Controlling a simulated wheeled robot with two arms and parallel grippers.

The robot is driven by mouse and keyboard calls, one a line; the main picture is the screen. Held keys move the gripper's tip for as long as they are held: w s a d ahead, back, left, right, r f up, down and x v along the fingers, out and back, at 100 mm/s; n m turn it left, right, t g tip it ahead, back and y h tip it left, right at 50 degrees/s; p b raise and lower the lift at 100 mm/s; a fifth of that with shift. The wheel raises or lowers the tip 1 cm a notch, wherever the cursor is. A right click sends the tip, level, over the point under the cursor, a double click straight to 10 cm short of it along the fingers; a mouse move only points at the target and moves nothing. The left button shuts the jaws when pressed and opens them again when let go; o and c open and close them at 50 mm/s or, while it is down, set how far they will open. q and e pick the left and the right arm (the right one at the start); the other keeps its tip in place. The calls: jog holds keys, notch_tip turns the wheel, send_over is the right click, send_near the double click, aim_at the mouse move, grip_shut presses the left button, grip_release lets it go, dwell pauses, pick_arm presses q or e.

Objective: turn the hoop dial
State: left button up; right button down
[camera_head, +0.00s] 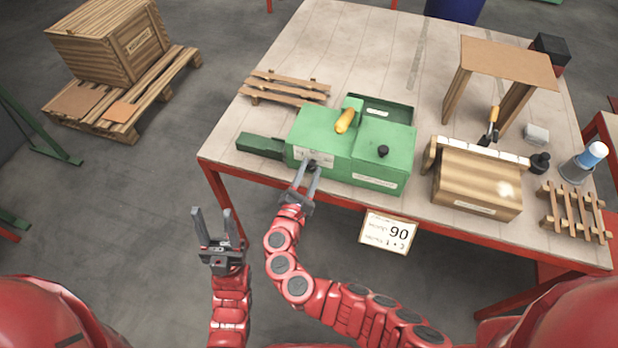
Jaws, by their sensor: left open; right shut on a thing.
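The green machine (336,130) stands on the table, with a yellow handle (345,120) and a black knob (383,151) on top. A small dark dial (313,163) sits on its front face beside a pale plate (301,152). My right gripper (309,170) is at this front face, its two fingers shut on the dial; the fingertips partly hide it. My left gripper (212,215) is open and empty, fingers pointing up, in front of the table's left corner and apart from everything.
A sign reading 90 (388,232) hangs at the table's front edge. A wooden box (477,184), a small wooden stand (508,62) and a slatted rack (574,212) stand to the right. A crate (108,42) rests on a floor pallet.

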jog(key=shift+m+b, duration=1.1)
jog(key=shift+b, duration=0.05)
jog(key=c, duration=0.5)
grip_release()
jog(key=b+v, duration=0.2)
jog(key=v, duration=1.5)
jog(key=shift+s, duration=0.2)
